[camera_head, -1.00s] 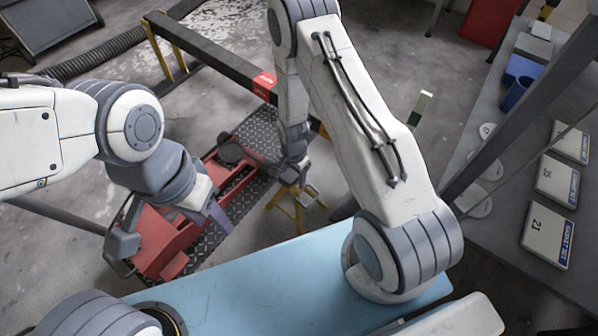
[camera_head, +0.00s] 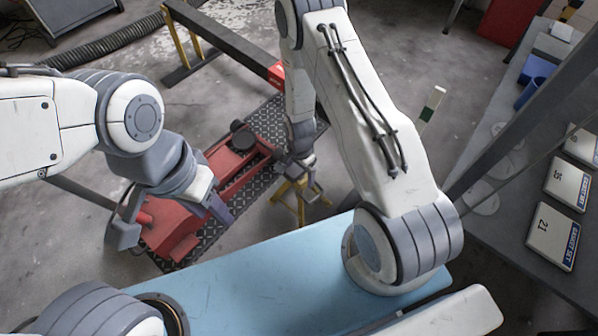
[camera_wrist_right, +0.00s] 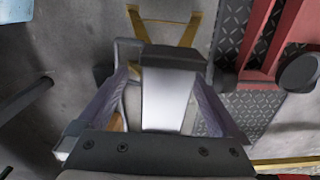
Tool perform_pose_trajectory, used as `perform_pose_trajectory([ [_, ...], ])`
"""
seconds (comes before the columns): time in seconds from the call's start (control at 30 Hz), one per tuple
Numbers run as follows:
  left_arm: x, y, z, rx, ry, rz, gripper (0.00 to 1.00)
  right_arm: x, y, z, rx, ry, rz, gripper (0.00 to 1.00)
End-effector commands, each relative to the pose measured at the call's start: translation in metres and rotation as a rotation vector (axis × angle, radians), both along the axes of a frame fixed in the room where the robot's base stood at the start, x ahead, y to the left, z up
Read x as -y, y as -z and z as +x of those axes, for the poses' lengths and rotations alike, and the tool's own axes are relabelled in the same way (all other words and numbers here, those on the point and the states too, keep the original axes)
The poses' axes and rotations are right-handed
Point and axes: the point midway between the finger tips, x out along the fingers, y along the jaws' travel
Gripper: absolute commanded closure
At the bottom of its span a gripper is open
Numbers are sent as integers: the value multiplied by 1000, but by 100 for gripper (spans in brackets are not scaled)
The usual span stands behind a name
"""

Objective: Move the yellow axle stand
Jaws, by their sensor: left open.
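The yellow axle stand (camera_head: 301,208) stands on the floor beside the tread-plate mat in the head view, its top partly hidden by my right gripper (camera_head: 303,178). In the right wrist view, yellow legs (camera_wrist_right: 190,30) show beyond a dark block and a pale grey plate. The two fingers of my right gripper (camera_wrist_right: 165,85) are apart on either side of that plate, with a gap at the left. Whether they touch the stand is unclear. My left gripper (camera_head: 178,222) is open and appears over the red floor jack (camera_head: 165,228).
The tread-plate mat (camera_head: 268,118) lies under the jack. A dark rail (camera_head: 225,45) on yellow legs stands behind. My light-blue base top fills the front. Bare floor lies behind the right arm.

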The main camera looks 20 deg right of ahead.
Motion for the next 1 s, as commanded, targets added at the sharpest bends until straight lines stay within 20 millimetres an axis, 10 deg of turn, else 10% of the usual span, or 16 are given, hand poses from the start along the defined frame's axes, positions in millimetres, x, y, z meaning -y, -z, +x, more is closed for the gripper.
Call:
perform_pose_trajectory([
  [0.6,0,-48,0,0,0,0,53,-1,-90,2,2,-3,0,0],
  [1.0,0,-53,0,0,0,0,53,-1,-105,1,0,-2,0,0],
])
